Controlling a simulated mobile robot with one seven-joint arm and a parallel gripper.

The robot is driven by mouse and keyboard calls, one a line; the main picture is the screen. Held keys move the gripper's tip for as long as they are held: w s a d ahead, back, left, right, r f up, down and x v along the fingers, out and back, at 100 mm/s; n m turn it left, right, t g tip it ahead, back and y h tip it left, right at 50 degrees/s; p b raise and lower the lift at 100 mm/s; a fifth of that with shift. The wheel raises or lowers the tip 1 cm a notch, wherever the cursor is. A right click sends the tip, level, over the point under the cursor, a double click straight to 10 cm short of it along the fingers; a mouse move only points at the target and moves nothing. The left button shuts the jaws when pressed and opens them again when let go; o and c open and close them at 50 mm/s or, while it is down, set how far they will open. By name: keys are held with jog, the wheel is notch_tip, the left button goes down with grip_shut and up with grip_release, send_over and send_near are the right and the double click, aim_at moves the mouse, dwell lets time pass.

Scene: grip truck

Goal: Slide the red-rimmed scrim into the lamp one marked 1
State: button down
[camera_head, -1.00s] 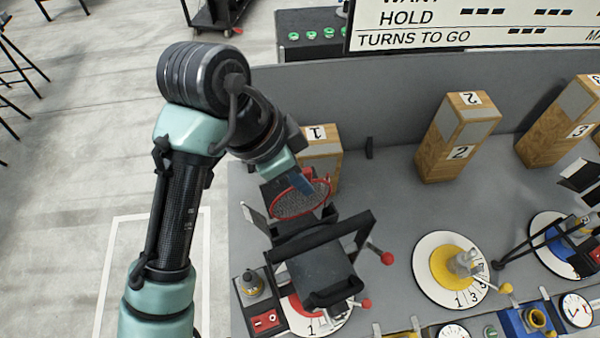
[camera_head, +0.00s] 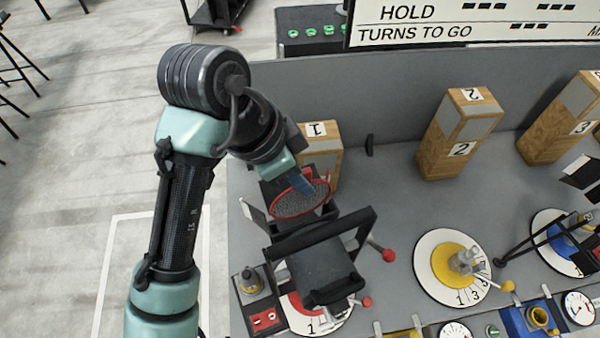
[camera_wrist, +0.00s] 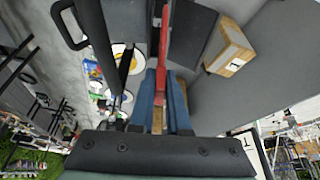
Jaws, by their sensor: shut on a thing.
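The red-rimmed scrim (camera_head: 296,203), a round grey mesh with a red frame, is held tilted behind the lamp one's head. My gripper (camera_head: 302,183) is shut on the scrim's rim at its upper side. In the wrist view, my blue fingers (camera_wrist: 159,105) close on the scrim's red handle or edge (camera_wrist: 163,60), seen nearly edge-on. Lamp one (camera_head: 318,268) is a black boxy head with open flaps, on a round base marked 1 (camera_head: 311,327). The scrim overlaps the lamp's rear flaps in the head view; I cannot tell whether they touch.
A wooden block marked 1 (camera_head: 324,160) stands just behind my gripper. Blocks 2 (camera_head: 437,150) and 3 (camera_head: 552,125) stand farther right. A red-knobbed lever (camera_head: 388,255) sticks out right of the lamp. A yellow dial (camera_head: 450,268) is right of it. Bench is clear between.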

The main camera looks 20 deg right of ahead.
aim_at(305, 213)
jog(key=shift+f+b, duration=0.3)
jog(key=shift+f, duration=0.3)
jog(key=shift+f+b, duration=1.4)
jog(key=shift+f, duration=0.45)
jog(key=shift+f+b, duration=1.25)
jog(key=shift+f, duration=0.15)
jog(key=shift+f+b, duration=0.95)
jog(key=shift+f, duration=0.15)
